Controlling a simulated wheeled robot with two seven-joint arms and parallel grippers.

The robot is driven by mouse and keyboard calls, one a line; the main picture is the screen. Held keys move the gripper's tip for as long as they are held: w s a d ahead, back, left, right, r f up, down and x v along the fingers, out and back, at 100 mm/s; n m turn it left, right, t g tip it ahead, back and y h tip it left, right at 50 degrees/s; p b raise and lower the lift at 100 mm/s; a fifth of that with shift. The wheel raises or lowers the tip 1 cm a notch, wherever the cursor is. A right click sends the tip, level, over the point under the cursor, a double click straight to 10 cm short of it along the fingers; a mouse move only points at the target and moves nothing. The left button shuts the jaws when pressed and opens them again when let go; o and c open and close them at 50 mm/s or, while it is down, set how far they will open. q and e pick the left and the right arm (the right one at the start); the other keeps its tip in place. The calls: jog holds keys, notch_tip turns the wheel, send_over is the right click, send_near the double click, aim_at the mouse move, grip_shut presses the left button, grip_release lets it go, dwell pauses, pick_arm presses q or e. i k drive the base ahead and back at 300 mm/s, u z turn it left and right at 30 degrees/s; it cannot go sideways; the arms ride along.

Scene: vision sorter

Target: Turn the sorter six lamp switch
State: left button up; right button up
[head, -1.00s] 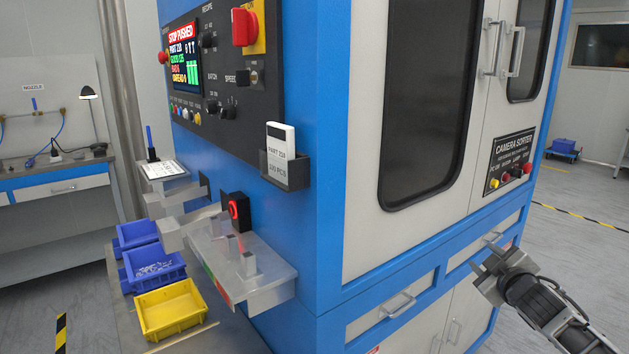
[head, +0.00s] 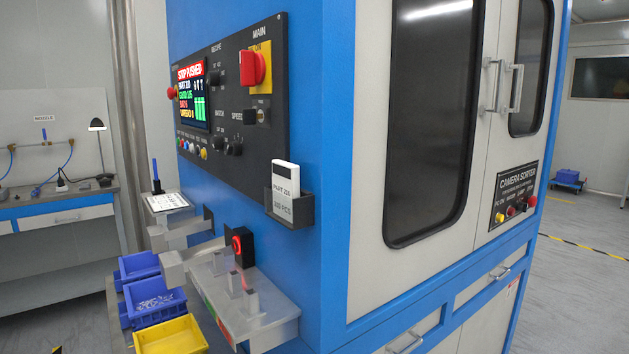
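The sorter (head: 345,150) is a large blue and white cabinet. Its right-hand face carries a small black plate (head: 513,185) lettered CAMERA SORTER, with a row of small controls. These include a yellow button (head: 499,218), a red one (head: 511,211) and another red one (head: 532,201) at the right end. A small dark control (head: 521,206) sits between the red ones; the labels are too small to read surely, and I cannot tell how any switch is set. Neither of my grippers shows in the head view.
The left face has a control panel (head: 232,150) with a screen (head: 192,97) reading STOP PUSHED and a red main switch (head: 252,68). A metal ledge (head: 270,315) juts out below. Blue and yellow bins (head: 172,340) stand at lower left. Door handles (head: 515,83) protrude above the plate.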

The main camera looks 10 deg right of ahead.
aim_at(522, 206)
jog(key=z, duration=0.95)
jog(key=k, duration=1.25)
jog(key=z, duration=0.3)
jog(key=i, duration=0.6)
jog(key=z, duration=1.2)
jog(key=i, duration=1.25)
jog(key=u, duration=0.8)
jog(key=i, duration=1.05)
jog(key=u, duration=1.05)
